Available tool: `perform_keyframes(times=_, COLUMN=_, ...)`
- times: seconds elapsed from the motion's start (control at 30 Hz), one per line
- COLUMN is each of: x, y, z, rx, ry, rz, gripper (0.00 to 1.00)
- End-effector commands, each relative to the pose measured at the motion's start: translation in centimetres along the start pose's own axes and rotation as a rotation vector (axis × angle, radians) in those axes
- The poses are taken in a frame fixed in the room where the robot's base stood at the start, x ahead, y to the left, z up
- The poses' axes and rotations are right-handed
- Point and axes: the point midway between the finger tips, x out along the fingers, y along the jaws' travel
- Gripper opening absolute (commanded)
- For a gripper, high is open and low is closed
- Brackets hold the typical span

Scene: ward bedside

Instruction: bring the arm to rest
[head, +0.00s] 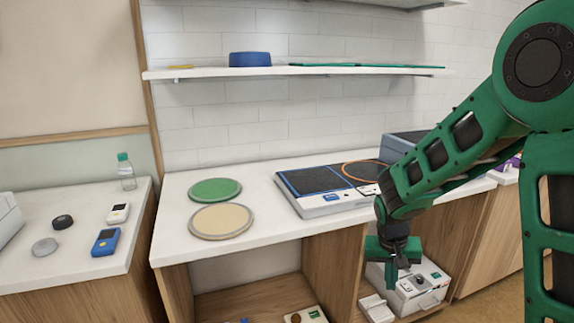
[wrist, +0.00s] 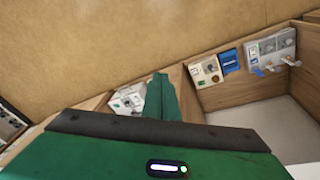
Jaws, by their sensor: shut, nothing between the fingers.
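My green arm comes in from the right in the head view and bends down in front of the counter. My gripper (head: 396,271) hangs below the counter's front edge, pointing down, with its fingers shut and nothing held. It is in front of a white device with a dark knob (head: 420,286) in the lower part of the cabinet and hides part of it. In the wrist view my green gripper body fills the bottom, and a green finger (wrist: 160,97) rises at the middle. I cannot tell from these views whether the gripper touches the device.
The white counter (head: 262,205) bears a green disc (head: 215,189), a beige disc (head: 220,221) and a two-plate unit (head: 312,183). A side counter at left holds a bottle (head: 126,172) and small devices. Open compartments lie below.

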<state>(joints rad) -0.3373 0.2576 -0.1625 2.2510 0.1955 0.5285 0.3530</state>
Motion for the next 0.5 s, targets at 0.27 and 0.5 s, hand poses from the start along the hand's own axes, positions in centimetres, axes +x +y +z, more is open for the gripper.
perform_keyframes(times=0.27, x=-5.8, y=10.8, z=4.6, rx=0.109, ry=-0.071, rz=-0.017, gripper=0.0)
perform_keyframes(times=0.5, x=-9.6, y=17.5, z=10.9, rx=0.186, ry=-0.128, rz=-0.051, gripper=0.0)
